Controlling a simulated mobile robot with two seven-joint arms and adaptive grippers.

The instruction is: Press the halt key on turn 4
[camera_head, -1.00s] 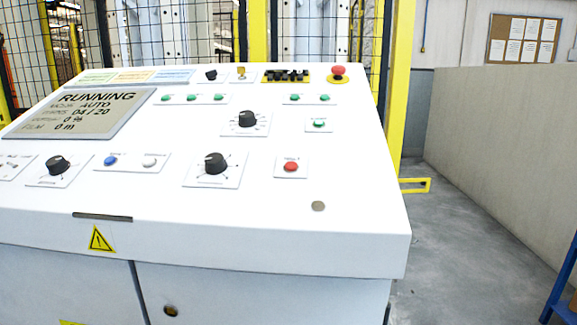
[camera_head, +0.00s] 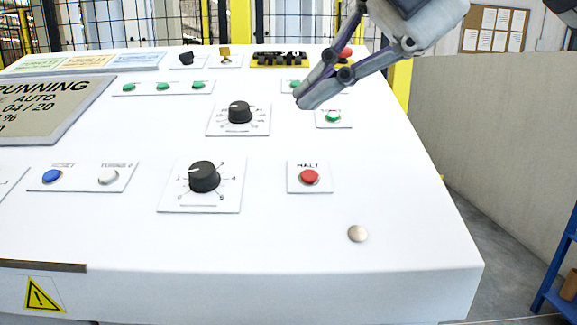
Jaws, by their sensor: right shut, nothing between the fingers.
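The halt key (camera_head: 309,177) is a red round button on a small white plate labelled HALT, on the right part of the sloped white panel. The display (camera_head: 48,108) at the left edge is partly cut off; it reads RUNNING, AUTO and 04/20. My right gripper (camera_head: 301,100) comes in from the top right, shut and empty. Its fingertips show above and slightly left of the halt key in the picture, and they seem to be over the panel, apart from the key. My left gripper is not in view.
A green button (camera_head: 333,117) sits behind the halt key. Black dials (camera_head: 204,177) and (camera_head: 240,112) a second dial lie to its left, with blue (camera_head: 52,176) and white buttons (camera_head: 108,177) further left. A red mushroom button (camera_head: 346,53) is partly hidden behind my gripper. Bare panel surrounds the halt plate.

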